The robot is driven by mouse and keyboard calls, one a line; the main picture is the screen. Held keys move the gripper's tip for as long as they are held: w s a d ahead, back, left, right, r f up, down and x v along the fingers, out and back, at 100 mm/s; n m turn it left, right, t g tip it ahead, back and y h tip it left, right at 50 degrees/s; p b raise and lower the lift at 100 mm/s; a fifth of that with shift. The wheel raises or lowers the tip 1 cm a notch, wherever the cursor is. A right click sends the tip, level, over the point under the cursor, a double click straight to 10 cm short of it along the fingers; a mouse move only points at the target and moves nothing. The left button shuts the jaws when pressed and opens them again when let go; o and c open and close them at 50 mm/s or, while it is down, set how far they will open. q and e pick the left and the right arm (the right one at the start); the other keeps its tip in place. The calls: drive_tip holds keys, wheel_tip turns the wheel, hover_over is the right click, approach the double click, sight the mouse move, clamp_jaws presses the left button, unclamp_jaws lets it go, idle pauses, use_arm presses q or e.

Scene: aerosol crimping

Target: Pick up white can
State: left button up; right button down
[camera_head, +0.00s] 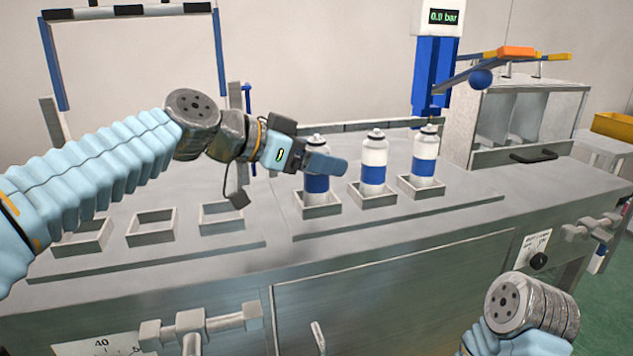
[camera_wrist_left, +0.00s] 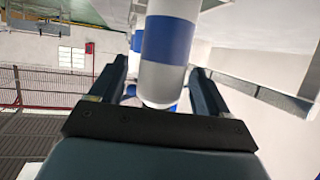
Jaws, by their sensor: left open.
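Three white cans with blue bands stand upright in square holders on the bench. They are the left can (camera_head: 316,192), the middle can (camera_head: 374,160) and the right can (camera_head: 425,152). My left gripper (camera_head: 328,165) is at the left can and covers part of its upper body. In the left wrist view the same can (camera_wrist_left: 168,45) shows between the two open fingers of my left gripper (camera_wrist_left: 158,88), with a gap visible on the left side. Whether a finger touches it I cannot tell. My right gripper is outside the view; only part of my right arm shows at bottom right.
Three empty square holders, such as the left one (camera_head: 80,238), stand on the left of the metal bench (camera_head: 400,262). A blue column with a pressure display (camera_head: 443,17) rises behind the right can. A metal cabinet (camera_head: 465,125) stands at the right.

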use_arm(q)
drive_tip(key=shift+c, duration=0.2)
clamp_jaws()
drive_tip(key=shift+r, duration=0.1)
